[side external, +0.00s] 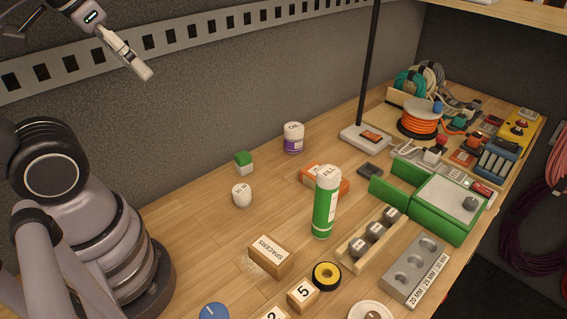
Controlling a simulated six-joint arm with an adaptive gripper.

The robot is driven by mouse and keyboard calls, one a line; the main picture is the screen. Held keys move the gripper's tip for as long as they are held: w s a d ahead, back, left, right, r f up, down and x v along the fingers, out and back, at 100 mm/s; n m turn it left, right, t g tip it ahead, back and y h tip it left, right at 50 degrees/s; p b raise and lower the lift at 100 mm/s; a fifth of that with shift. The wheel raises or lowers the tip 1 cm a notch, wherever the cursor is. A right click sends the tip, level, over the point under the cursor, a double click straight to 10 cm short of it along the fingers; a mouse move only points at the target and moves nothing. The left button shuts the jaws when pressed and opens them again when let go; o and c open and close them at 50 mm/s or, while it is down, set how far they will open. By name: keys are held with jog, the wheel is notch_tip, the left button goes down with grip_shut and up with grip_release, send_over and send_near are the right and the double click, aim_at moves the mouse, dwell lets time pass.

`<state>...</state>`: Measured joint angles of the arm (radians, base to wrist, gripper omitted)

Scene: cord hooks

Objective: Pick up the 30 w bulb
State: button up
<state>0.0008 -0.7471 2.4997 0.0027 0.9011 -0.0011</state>
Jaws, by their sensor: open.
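A small white rounded object (241,195) with a dark marking stands on the wooden table left of centre. It may be the 30 w bulb, but its marking is too small to read. My gripper (140,66) is at the upper left, high above the table and well away from that object. It is open, with nothing visible in it. The finger gap is hard to see from this side.
A spacers block (270,256), a wooden rack (345,255) and a grey holed block (394,286) are in front. Cords and tools crowd the right.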

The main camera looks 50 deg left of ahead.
jog(key=w+a+f+m+g+y, duration=0.4)
jog(key=f+g+y, duration=0.2)
jog(key=f+g, duration=0.2)
jog(key=m+t+y, duration=1)
jog(key=m+y, duration=0.1)
jog(key=m, duration=0.6)
send_over(244, 185)
jog(key=s+d, duration=0.2)
jog(key=s, duration=0.2)
notch_tip(244, 185, down, 20)
jog(key=f+m+t+h, duration=0.2)
jog(key=f, duration=0.1)
jog(key=s+d+f+m+t+h, duration=0.1)
jog(key=f+m+t, duration=0.1)
jog(key=f+m, duration=0.1)
jog(key=d+f+m+t+h, duration=0.1)
jog(key=f+m+t+h, duration=0.1)
jog(key=f, duration=0.2)
jog(key=shift+s+f+h, duration=0.3)
jog(key=shift+f, duration=0.05)
jog(key=shift+w+a+f+m, duration=0.1)
jog(key=shift+w+a+m, duration=0.05)
jog(key=shift+w+m, duration=0.15)
jog(key=shift+x, duration=3.35)
jog(key=c, duration=1.1)
grip_shut()
